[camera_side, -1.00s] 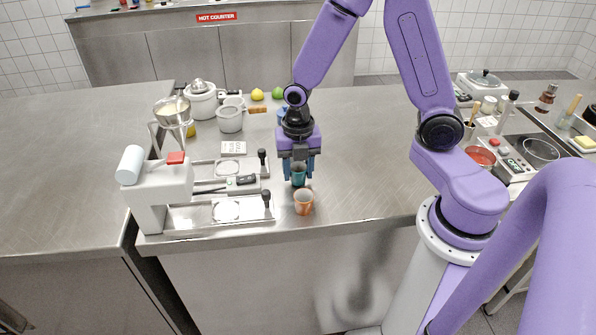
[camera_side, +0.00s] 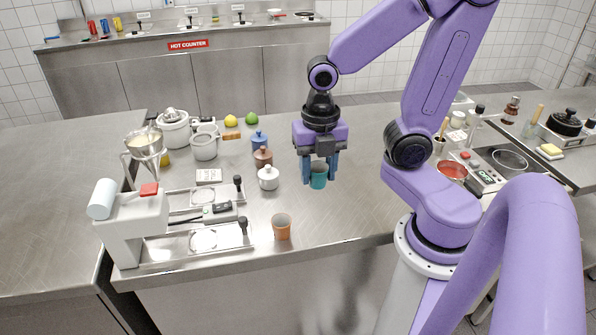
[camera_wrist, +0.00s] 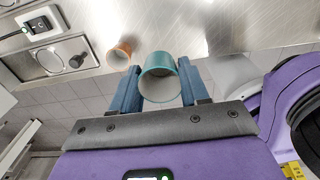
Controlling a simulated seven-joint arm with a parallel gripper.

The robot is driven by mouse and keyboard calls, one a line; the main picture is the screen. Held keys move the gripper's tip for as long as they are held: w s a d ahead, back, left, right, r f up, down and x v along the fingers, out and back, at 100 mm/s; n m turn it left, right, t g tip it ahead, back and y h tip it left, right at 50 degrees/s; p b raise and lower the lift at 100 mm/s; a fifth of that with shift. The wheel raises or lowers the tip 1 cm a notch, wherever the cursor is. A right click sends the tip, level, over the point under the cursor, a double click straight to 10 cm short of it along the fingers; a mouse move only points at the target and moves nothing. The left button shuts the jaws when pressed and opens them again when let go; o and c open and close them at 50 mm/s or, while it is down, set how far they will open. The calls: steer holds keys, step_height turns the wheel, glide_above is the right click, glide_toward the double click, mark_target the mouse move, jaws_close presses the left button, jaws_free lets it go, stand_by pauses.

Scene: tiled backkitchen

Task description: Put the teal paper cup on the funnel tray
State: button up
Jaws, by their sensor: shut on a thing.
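My gripper (camera_side: 319,180) is shut on the teal paper cup (camera_side: 318,170) and holds it upright above the steel counter. In the wrist view the teal cup (camera_wrist: 160,72) sits between the two blue fingers, with its open mouth visible. Two metal trays with round plates lie at the left: a farther one (camera_side: 180,212) and a nearer one (camera_side: 165,248). A funnel (camera_side: 145,142) on a stand is behind them, closer to the farther tray. I cannot tell from labels which is the funnel tray. My gripper is to the right of both trays.
An orange cup (camera_side: 281,228) stands right of the nearer tray. A white lidded pot (camera_side: 268,178), brown pot (camera_side: 262,157) and blue pot (camera_side: 258,140) stand left of my gripper. A white machine (camera_side: 135,225) borders the trays. Counter between the orange cup and gripper is clear.

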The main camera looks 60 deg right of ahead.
steer(key=w+a+r, duration=0.2)
steer(key=w+a, duration=0.4)
steer(key=w, duration=0.5)
steer(key=w+f, duration=0.2)
steer(key=w, duration=0.3)
steer(key=w+a+f, duration=0.1)
steer(key=w+f, duration=0.2)
steer(key=w, duration=0.2)
steer(key=w+f, duration=0.2)
steer(key=w, duration=0.3)
steer(key=shift+w+a+f, duration=0.35)
steer(key=shift+a+f, duration=0.05)
steer(key=shift+w+f, duration=0.5)
steer(key=shift+w, duration=0.05)
steer(key=shift+f, duration=1.7)
steer(key=shift+f, duration=0.2)
